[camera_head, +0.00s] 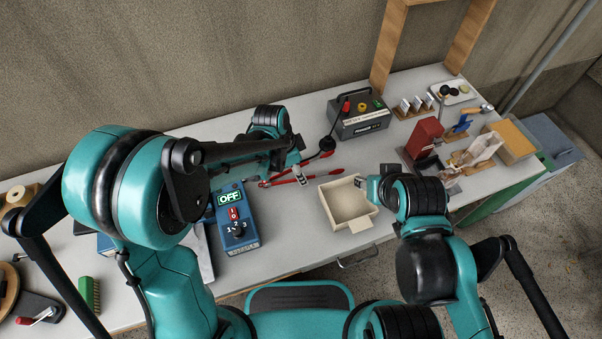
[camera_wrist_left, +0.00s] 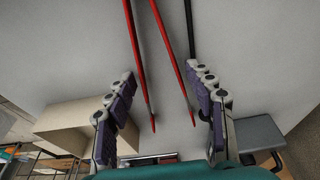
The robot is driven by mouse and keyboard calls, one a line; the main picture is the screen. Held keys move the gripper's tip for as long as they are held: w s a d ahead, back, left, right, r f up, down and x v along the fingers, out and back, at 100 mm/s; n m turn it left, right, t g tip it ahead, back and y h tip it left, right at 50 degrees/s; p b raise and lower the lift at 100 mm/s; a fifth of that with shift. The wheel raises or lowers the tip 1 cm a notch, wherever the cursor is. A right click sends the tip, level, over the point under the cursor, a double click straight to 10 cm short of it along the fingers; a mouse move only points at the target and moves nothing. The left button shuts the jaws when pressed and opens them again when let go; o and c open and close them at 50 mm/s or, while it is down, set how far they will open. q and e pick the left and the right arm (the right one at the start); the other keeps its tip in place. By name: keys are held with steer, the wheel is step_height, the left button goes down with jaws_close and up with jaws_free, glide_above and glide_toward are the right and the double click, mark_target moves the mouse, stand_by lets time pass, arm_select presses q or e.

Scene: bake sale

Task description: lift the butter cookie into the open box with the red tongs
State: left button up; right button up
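The red tongs (camera_head: 322,176) lie on the white table beside the open box, their two arms spread apart. They also show in the left wrist view (camera_wrist_left: 137,50). My left gripper (camera_head: 299,176) is over the tongs. In the left wrist view its fingers (camera_wrist_left: 160,80) are open on either side of the two red arms, with a gap to each. The cream open box (camera_head: 372,217) stands right of the tongs and looks empty inside. My right gripper (camera_head: 368,187) is at the box's right back corner; its fingers are too hidden to read. I cannot make out the butter cookie.
A blue switch box (camera_head: 237,232) reading OFF stands left of the tongs. A grey device (camera_head: 359,118) with a black cable stands behind. A red box (camera_head: 424,138), small stands and a tray (camera_head: 455,94) crowd the right side. A green brush (camera_head: 89,294) lies front left.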

arm_select(q)
steer(key=c, duration=0.4)
steer(key=shift+d+p+v, duration=0.2)
steer(key=shift+p+v, duration=0.45)
steer(key=shift+v, duration=0.2)
steer(key=shift+d+p+v, duration=0.15)
steer(key=shift+p+v, duration=0.45)
steer(key=shift+v, duration=0.2)
steer(key=shift+d+p+v, duration=0.2)
steer(key=shift+p+v, duration=0.45)
steer(key=shift+v, duration=0.2)
steer(key=shift+w, duration=0.15)
jaws_close()
steer(key=shift+r, duration=0.1)
